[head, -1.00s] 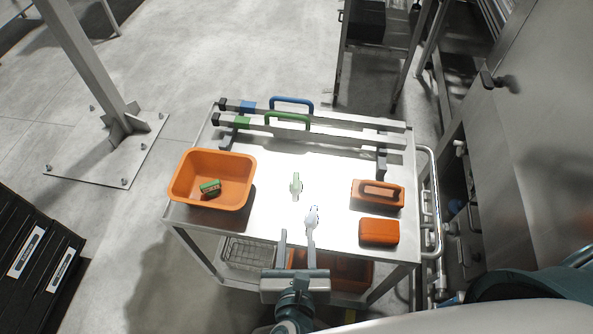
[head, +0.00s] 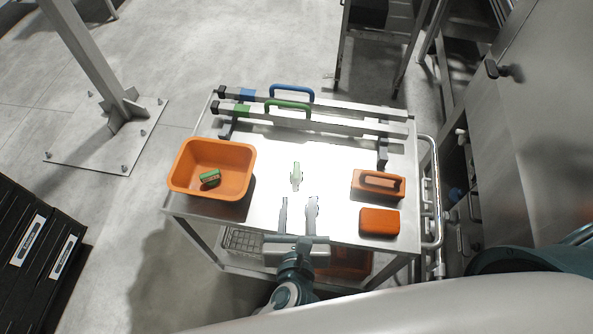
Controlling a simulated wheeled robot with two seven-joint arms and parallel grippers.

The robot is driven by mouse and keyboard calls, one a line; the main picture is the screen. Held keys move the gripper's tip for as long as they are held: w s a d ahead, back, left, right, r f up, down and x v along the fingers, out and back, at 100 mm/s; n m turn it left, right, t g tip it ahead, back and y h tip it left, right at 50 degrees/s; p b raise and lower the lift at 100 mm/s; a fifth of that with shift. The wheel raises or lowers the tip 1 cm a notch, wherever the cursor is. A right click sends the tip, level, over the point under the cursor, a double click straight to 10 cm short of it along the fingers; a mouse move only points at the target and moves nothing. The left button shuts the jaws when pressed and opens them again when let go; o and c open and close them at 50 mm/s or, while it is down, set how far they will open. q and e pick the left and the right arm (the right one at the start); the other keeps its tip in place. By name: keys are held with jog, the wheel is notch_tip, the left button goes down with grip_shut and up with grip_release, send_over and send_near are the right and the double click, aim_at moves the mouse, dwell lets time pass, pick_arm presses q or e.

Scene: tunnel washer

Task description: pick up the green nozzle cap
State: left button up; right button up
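A small pale green winged piece, which looks like the green nozzle cap (head: 296,174), lies on the bright trolley top (head: 335,170) near its middle. My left gripper (head: 298,200) comes in from the bottom with its two fingers apart and nothing between them. The fingertips are just short of the cap, on its near side, and seem roughly in line with it. Their height above the top is hard to tell. My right gripper is not in view.
An orange bin (head: 183,186) holding a green block (head: 209,177) stands at left. An orange handled block (head: 365,190) and a plain orange block (head: 379,221) lie at right. Behind lie bars with a blue handle (head: 291,87) and a green handle (head: 288,103).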

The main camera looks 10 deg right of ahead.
pick_arm(q)
jog(key=p, duration=0.1)
send_near(297, 170)
jog(key=x, duration=0.3)
jog(key=shift+w+d+f, duration=0.2)
jog(key=shift+d+f, duration=0.05)
jog(key=shift+f, duration=0.15)
jog(key=shift+w+d+f, duration=0.1)
jog(key=shift+w+f, duration=0.15)
jog(key=shift+w, duration=0.25)
jog(key=shift+w+p, duration=0.3)
jog(key=shift+w, duration=0.15)
jog(key=shift+p+x, duration=0.55)
jog(key=shift+x, duration=1.75)
jog(key=shift+r, duration=0.1)
